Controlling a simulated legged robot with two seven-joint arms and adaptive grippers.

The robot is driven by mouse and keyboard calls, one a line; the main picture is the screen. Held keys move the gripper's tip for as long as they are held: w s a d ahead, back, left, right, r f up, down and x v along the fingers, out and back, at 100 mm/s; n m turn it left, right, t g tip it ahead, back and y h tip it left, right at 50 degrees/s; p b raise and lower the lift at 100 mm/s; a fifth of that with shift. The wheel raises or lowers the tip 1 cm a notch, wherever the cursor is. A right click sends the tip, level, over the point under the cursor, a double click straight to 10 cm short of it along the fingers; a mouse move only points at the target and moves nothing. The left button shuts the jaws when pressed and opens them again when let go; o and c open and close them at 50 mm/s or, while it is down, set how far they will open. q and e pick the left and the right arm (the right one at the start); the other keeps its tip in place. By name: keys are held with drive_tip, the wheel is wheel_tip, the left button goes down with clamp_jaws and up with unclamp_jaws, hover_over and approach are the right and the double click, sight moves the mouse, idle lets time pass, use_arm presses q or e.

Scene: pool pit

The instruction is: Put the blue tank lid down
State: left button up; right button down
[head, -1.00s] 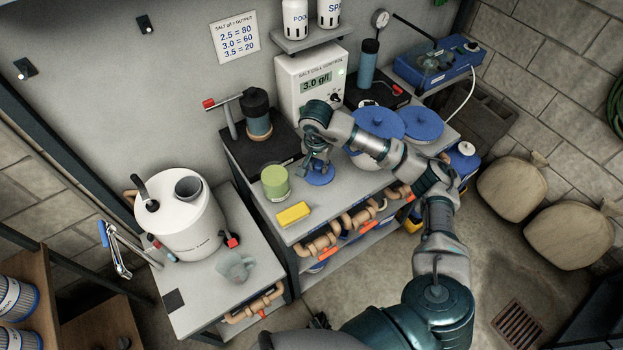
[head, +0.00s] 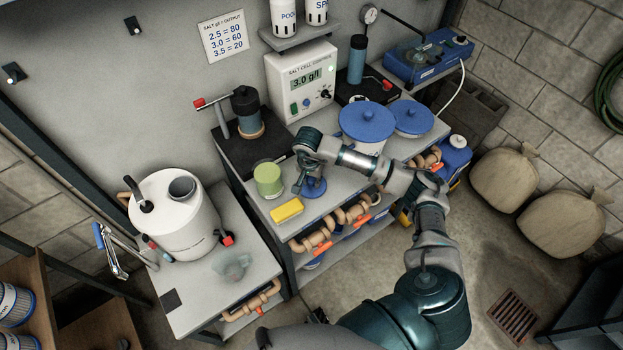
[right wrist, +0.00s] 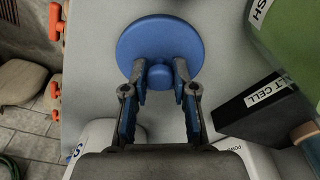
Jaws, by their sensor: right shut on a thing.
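The blue tank lid (head: 314,187) is a round blue disc with a knob, over the grey bench near its front edge. It also shows in the right wrist view (right wrist: 160,38). My right gripper (head: 303,178) is above it, shut on its knob; in the right wrist view the fingers (right wrist: 160,72) are on both sides of the knob. The lid looks level and very low over the bench top; I cannot tell whether it touches. My left gripper is not in view.
A green cup (head: 268,180) stands left of the lid, and a yellow sponge (head: 287,209) lies front left. Another blue lid (head: 367,121) tops a white tub behind my arm, with a blue disc (head: 412,117) beside it. Pipes (head: 340,222) run below the bench edge.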

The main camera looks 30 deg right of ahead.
sight(312, 179)
drive_tip(key=c, duration=1.1)
unclamp_jaws()
drive_tip(key=shift+o, duration=0.9)
drive_tip(key=shift+r, duration=0.15)
wheel_tip(312, 179, up, 5)
drive_tip(key=shift+a+f, duration=0.1)
drive_tip(key=shift+a, duration=0.05)
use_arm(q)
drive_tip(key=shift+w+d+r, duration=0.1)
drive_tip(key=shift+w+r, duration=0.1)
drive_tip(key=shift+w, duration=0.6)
use_arm(e)
wheel_tip(312, 179, up, 7)
drive_tip(key=shift+s+a, duration=0.4)
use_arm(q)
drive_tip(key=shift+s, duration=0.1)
use_arm(e)
drive_tip(key=shift+f, duration=0.1)
